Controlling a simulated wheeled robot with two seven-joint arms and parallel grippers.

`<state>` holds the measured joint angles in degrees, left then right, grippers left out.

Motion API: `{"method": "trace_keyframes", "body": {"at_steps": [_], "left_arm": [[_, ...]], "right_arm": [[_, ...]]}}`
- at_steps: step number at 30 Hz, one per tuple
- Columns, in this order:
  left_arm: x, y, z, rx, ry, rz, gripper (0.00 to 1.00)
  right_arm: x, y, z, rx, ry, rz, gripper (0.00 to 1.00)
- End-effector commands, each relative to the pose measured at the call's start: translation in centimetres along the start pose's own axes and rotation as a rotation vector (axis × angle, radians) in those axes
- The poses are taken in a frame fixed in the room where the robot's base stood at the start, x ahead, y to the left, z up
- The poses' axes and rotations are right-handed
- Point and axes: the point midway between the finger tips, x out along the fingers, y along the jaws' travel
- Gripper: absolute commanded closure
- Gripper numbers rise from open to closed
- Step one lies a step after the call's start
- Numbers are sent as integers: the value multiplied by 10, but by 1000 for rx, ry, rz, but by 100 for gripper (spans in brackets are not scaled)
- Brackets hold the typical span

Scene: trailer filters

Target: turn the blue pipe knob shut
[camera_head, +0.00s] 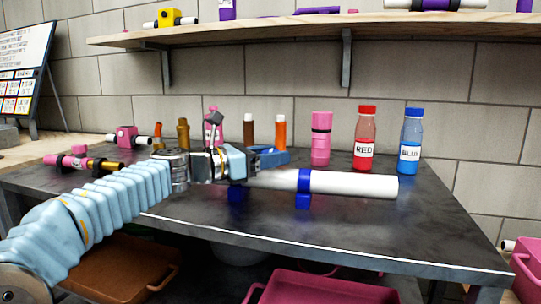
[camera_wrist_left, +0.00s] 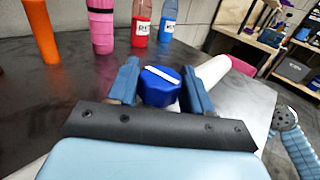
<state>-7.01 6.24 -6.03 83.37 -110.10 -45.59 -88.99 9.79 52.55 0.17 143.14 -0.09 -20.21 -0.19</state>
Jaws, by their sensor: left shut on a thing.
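The blue pipe knob (camera_wrist_left: 162,92) has a white stripe across its top and sits between the two blue fingers of my left gripper (camera_wrist_left: 160,72) in the left wrist view. The fingers are shut on its sides. In the head view my left gripper (camera_head: 266,159) is at the left end of the white pipe (camera_head: 350,184), and it hides most of the knob there. The pipe lies across the dark table on blue supports, with a blue clamp (camera_head: 304,181) around it. My right gripper is not in view.
A red bottle (camera_head: 365,135), a blue bottle (camera_head: 411,140) and a pink cylinder (camera_head: 321,138) stand behind the pipe. Brown and orange cylinders stand behind my gripper. A pink-and-black pipe assembly (camera_head: 80,162) lies at left. The table's front right is clear.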

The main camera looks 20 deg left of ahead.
Motion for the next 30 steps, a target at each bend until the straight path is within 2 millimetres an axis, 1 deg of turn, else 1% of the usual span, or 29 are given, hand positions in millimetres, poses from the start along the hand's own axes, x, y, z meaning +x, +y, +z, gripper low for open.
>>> {"method": "trace_keyframes", "body": {"at_steps": [6, 7, 10, 11, 19, 22, 26, 30], "left_arm": [[0, 0, -1, -1, 1, -1, 80], [0, 0, -1, -1, 1, -1, 47], [0, 0, -1, -1, 1, -1, 32], [0, 0, -1, -1, 1, -1, 30], [-1, 0, 0, 0, 1, 0, 30], [-8, 0, -1, -1, 1, 2, 30], [-31, 0, 0, 0, -1, 4, 30], [-67, 1, -1, 0, 0, 5, 30]], "right_arm": [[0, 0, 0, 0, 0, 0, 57], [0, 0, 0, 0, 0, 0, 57], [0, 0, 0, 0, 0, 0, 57], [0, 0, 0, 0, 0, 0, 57], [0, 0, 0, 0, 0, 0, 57], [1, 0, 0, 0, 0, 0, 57], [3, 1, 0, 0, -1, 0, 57], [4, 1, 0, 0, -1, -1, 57]]}}
